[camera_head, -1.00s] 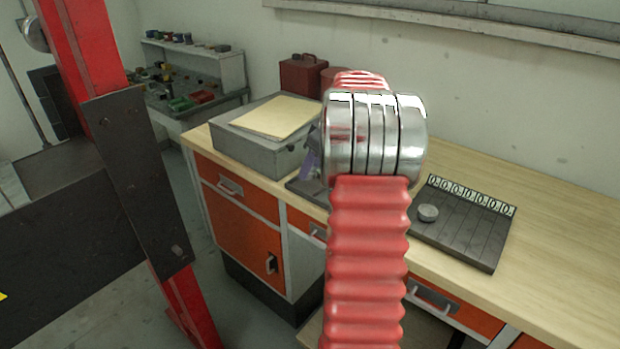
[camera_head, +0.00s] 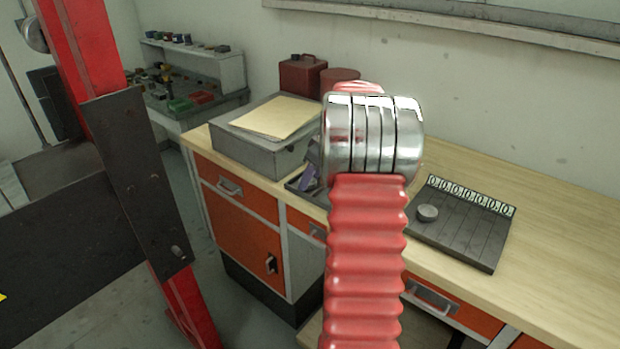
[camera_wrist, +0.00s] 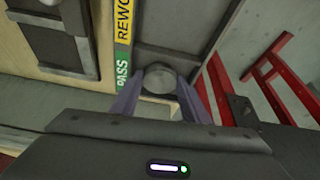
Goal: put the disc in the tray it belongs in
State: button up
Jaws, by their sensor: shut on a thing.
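A round grey disc (camera_wrist: 160,76) is between the two purple fingers of my gripper (camera_wrist: 160,80), which is shut on it. In the wrist view the disc is over the dark tray (camera_wrist: 165,35), beside the green PASS label (camera_wrist: 122,68) and below a raised divider. I cannot tell whether it touches the tray floor. A yellow REWORK label (camera_wrist: 124,16) marks the part above. In the head view my gripper (camera_head: 309,178) shows small at the dark tray (camera_head: 293,186), mostly hidden by my arm; the disc is hidden there.
A slotted dark board (camera_head: 465,230) with a row of number tags and another grey disc (camera_head: 427,213) lies right on the bench. A grey box (camera_head: 250,148) with a folder (camera_head: 272,117) stands left of the tray. Red containers (camera_head: 302,75) stand behind. The right bench is clear.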

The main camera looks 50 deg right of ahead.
jog(key=o, duration=1.2)
jog(key=v, duration=1.2)
